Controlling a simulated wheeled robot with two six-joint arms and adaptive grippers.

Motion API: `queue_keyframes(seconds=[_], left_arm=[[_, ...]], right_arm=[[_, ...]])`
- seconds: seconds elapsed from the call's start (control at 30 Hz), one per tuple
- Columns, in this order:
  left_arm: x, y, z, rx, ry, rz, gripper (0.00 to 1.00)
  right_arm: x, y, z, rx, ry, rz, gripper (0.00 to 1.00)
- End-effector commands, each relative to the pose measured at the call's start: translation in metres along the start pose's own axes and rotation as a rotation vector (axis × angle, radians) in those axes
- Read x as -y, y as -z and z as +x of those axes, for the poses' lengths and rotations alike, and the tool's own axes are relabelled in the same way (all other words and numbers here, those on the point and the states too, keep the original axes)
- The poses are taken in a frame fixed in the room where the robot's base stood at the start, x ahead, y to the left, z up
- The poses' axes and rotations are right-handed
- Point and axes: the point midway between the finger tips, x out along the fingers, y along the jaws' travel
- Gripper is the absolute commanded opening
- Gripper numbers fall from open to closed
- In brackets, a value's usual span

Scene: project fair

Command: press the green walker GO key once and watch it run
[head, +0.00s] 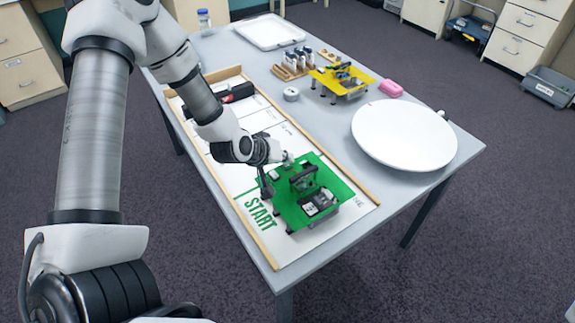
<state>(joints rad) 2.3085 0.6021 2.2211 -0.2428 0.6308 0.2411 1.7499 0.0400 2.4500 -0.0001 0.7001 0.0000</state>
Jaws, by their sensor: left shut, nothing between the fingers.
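The green walker (296,211) stands at the near end of a white track board, over the green START lettering (261,214). It is a flat green plate with a raised dark frame and white and grey parts on top. My left gripper (272,174) is shut and empty at the walker's far left edge. It is close over the plate; I cannot tell whether it touches. My right gripper is not in view.
The track board's wooden rim (374,190) surrounds the lane. A white round dish (405,134) stands at the right, with a yellow walker (343,82) and pink block (391,88) behind it.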

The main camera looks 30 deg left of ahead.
Motion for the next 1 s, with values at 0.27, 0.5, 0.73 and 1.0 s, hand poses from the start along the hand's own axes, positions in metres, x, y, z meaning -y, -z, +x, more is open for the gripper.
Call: queue_keyframes(seconds=[0.27,0.5,0.73,1.0], left_arm=[[0.0011,-0.0012,0.0015,0.000,0.000,0.000,0.00],[0.0026,-0.0026,0.0036,0.000,0.000,0.000,0.00],[0.0038,-0.0038,0.0052,0.000,0.000,0.000,0.00],[0.0032,-0.0033,0.0043,0.001,0.000,0.000,0.00]], right_arm=[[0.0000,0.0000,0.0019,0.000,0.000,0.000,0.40],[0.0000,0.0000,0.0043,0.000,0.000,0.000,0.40],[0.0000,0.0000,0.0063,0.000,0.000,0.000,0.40],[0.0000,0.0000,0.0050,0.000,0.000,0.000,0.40]])
